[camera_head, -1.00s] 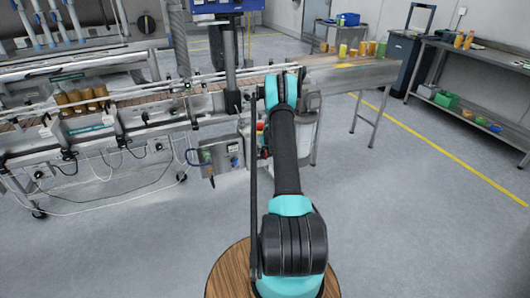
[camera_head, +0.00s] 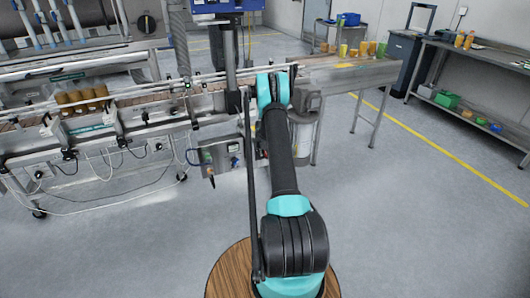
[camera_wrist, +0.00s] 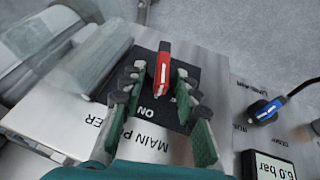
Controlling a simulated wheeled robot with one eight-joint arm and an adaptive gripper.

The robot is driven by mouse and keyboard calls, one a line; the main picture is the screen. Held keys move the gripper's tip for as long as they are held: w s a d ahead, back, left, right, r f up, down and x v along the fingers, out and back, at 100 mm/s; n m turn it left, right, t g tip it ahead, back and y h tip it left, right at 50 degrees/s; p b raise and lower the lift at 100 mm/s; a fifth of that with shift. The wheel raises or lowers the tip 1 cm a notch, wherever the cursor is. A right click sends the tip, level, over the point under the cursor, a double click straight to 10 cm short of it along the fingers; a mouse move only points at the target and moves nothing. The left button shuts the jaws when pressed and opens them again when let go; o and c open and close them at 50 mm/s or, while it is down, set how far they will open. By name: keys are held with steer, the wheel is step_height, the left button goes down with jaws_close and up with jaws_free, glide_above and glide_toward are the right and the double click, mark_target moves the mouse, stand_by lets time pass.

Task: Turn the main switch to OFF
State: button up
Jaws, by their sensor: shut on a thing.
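The main switch (camera_wrist: 162,68) is a red handle with a white line, on a black plate (camera_wrist: 152,60) in the wrist view. Its lower end in the picture points toward the ON mark, which reads upside down. The MAIN POWER label lies below, partly covered by my fingers. No OFF mark can be read. My gripper (camera_wrist: 160,78) has its dark, green-padded fingers on either side of the handle and is shut on it. In the head view my arm hides the switch and the gripper.
A blue-handled selector (camera_wrist: 263,110) and a display reading 6.0 bar (camera_wrist: 268,166) sit right of the switch in the wrist view. A small control box (camera_head: 222,156) hangs under the conveyor (camera_head: 130,98), left of my arm. The floor at right is clear.

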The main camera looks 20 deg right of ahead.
steer(key=shift+a+f+n+t+h, duration=0.3)
steer(key=shift+n+h, duration=0.15)
steer(key=shift+h, duration=1.25)
steer(key=shift+a+f+n+t+h, duration=0.2)
steer(key=shift+a+n+h, duration=0.15)
steer(key=shift+h, duration=1.35)
steer(key=shift+a+f+n+t+h, duration=0.25)
steer(key=shift+n+h, duration=0.25)
steer(key=shift+h, duration=1.2)
steer(key=o, duration=1.1)
steer(key=shift+o, duration=0.2)
steer(key=shift+a, duration=0.15)
steer(key=v, duration=1.1)
steer(key=shift+s+a, duration=0.2)
steer(key=shift+a, duration=0.15)
